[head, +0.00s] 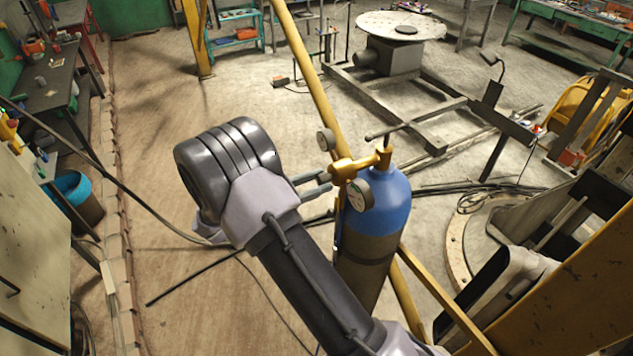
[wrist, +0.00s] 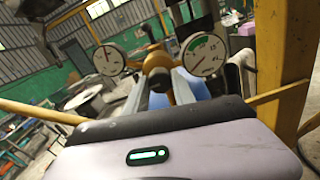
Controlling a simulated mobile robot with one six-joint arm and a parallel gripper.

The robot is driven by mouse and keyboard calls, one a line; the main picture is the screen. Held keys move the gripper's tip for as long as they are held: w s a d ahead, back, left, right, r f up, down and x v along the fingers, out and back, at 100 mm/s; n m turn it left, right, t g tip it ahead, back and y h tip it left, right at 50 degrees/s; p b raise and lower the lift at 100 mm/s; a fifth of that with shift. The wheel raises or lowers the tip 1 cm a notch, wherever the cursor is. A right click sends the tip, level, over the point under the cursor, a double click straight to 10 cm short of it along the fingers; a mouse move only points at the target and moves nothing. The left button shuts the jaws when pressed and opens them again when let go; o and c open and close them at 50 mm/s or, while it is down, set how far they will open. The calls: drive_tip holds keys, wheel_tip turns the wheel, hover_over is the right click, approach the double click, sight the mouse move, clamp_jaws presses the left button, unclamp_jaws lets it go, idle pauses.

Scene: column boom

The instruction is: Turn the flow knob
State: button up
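A blue gas cylinder (head: 376,214) stands upright, with a brass regulator (head: 368,160) on top. The regulator carries two round gauges, one left (wrist: 109,59) and one right (wrist: 203,54) in the wrist view. In the wrist view the knob sits between the fingers. Whether they press on it I cannot tell.
A yellow post (head: 311,72) slants behind the cylinder, and cables lie on the floor. A round-topped table (head: 380,22) and a metal frame (head: 395,112) stand farther back. A workbench (head: 55,78) and a blue-lined bin (head: 76,192) are at left. The floor at left centre is mostly clear.

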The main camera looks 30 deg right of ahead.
drive_tip(key=shift+m+b, duration=0.3)
clamp_jaws()
drive_tip(key=shift+f+m+b, duration=0.1)
drive_tip(key=shift+m+b, duration=0.5)
drive_tip(key=shift+m, duration=0.5)
drive_tip(key=m+b, duration=0.3)
drive_tip(key=m, duration=0.1)
drive_tip(key=shift+m, duration=0.3)
drive_tip(key=m+b, duration=0.3)
drive_tip(key=m, duration=0.1)
drive_tip(key=shift+m+t+b, duration=0.3)
drive_tip(key=shift+m+b, duration=0.8)
drive_tip(key=shift+m, duration=0.3)
drive_tip(key=o, duration=1.1)
unclamp_jaws()
drive_tip(key=shift+a, duration=0.1)
